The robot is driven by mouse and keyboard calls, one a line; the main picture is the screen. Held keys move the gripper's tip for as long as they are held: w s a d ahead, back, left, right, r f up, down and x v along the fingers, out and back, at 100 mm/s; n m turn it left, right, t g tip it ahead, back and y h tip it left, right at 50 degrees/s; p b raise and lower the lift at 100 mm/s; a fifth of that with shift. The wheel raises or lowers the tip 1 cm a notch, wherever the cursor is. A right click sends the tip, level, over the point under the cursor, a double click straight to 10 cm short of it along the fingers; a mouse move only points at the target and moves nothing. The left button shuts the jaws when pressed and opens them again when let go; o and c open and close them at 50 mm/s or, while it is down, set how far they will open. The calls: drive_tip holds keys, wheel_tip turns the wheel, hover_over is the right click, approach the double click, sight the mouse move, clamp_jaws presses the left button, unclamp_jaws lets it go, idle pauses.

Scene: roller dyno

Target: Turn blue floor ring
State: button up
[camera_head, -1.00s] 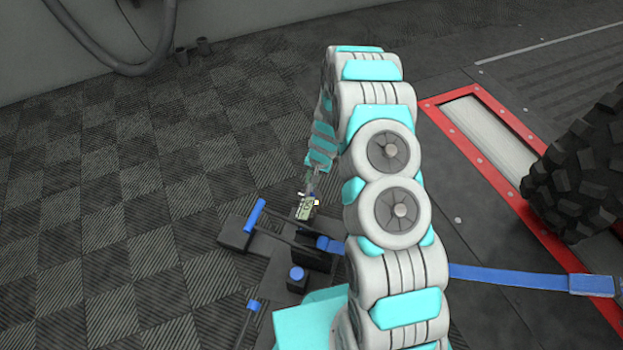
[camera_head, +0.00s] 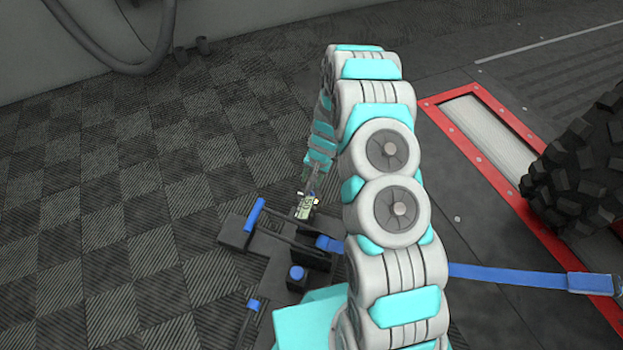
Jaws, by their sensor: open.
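A blue round cap (camera_head: 296,272) sits on top of a small black block on the floor, among black fixture parts. I cannot tell for sure whether this cap is the blue floor ring; no clear ring shape shows elsewhere. My gripper (camera_head: 305,207) is small in view, pointing down above the black fixture (camera_head: 265,243), up the picture from the cap and apart from it. It is open, and nothing shows between its fingers. My arm hides the area to the right of the fixture.
A blue-ended lever (camera_head: 255,214) and another blue-tipped rod (camera_head: 254,305) stand left of the cap. A blue strap (camera_head: 510,276) runs right towards the red-framed roller (camera_head: 513,194) and black tyre (camera_head: 585,165). Checkered floor at left is clear.

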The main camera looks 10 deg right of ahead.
drive_tip(key=shift+r, duration=0.1)
wheel_tip(320, 180, up, 7)
drive_tip(key=d, duration=0.1)
drive_tip(key=shift+s+d+r, duration=0.15)
drive_tip(key=shift+s+r, duration=0.05)
drive_tip(key=shift+s, duration=0.2)
idle(0.5)
